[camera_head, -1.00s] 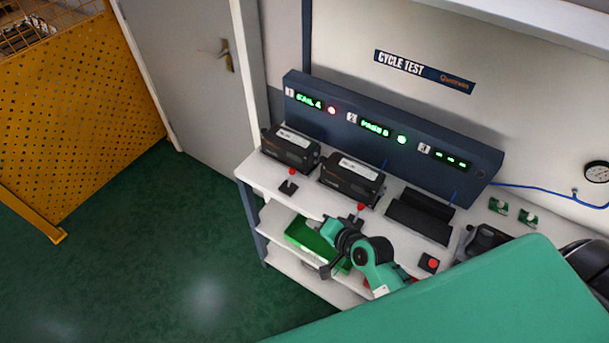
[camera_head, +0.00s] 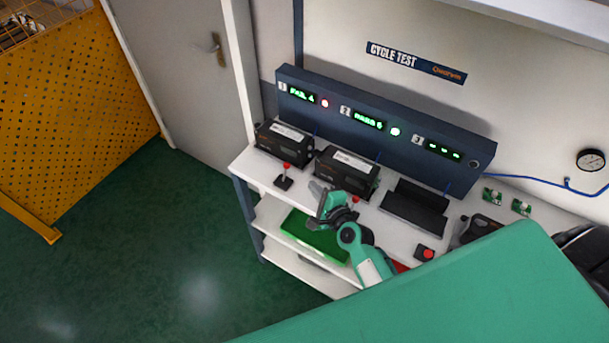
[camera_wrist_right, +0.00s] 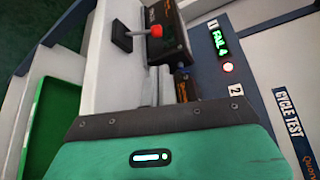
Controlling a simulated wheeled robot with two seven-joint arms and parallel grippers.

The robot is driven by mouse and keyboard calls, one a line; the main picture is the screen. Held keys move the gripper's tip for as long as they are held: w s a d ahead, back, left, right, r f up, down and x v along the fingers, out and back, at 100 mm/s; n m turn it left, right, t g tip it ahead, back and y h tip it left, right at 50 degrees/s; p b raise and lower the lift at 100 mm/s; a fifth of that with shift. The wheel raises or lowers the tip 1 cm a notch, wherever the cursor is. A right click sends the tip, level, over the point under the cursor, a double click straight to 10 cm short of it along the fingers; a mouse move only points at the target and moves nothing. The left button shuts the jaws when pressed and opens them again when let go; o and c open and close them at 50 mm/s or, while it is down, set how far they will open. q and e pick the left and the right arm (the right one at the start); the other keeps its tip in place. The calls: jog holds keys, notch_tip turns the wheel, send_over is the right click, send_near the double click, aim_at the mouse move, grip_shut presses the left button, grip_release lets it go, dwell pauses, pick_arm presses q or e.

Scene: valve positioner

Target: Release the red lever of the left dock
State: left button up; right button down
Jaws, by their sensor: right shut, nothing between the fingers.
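The left dock, marked 1, holds a dark positioner unit (camera_head: 283,142). Its red-knobbed lever (camera_head: 286,168) stands up from a black base on the bench in front. The lever's red knob (camera_wrist_right: 156,31) also shows near the top of the right wrist view, beyond the fingers. My right gripper (camera_head: 317,190) is shut and empty, right of the lever and apart from it, in front of the middle dock's unit. Its fingers (camera_wrist_right: 156,88) show close together in the right wrist view. My left gripper is not in view.
The middle dock holds another dark unit (camera_head: 347,172); its red lever (camera_head: 355,199) is partly hidden by my right arm. The right dock (camera_head: 414,208) is empty. Display 1 (camera_head: 302,94) has a red light, display 2 a green one. A green tray (camera_head: 314,236) lies on the shelf below.

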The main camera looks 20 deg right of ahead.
aim_at(285, 172)
jog(key=p+x, duration=0.1)
jog(key=x, duration=0.8)
jog(key=shift+w+a+p, duration=0.1)
jog(key=shift+w+p, duration=0.2)
jog(key=shift+w, duration=0.05)
jog(key=shift+f, duration=0.1)
jog(key=shift+s+a+n+b, duration=0.15)
jog(key=shift+n+b, duration=0.15)
jog(key=shift+b, duration=0.25)
jog(key=shift+a+n+t+b, duration=0.1)
jog(key=shift+n+t+b, duration=0.2)
jog(key=shift+t+b, duration=0.15)
